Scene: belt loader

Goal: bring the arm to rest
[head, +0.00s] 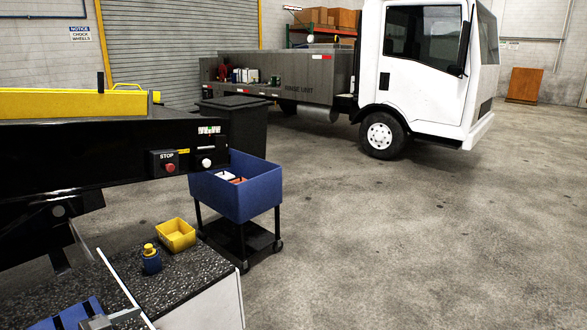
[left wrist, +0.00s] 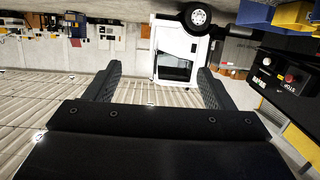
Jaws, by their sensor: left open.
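My left gripper (left wrist: 158,70) shows in the left wrist view with its two dark fingers spread apart. Nothing is between the fingers. The picture there is upside down, with the white truck and the wall seen far beyond the fingertips. The gripper appears clear of any surface. I cannot make out either gripper in the head view, and my right gripper shows in neither view.
A black belt loader (head: 90,150) with a red stop button (head: 169,168) stands at left. A blue cart (head: 240,195) is beside it. A speckled counter (head: 185,275) holds a yellow bin (head: 176,235) and blue bottle (head: 151,260). A white truck (head: 415,80) stands behind. Floor at right is clear.

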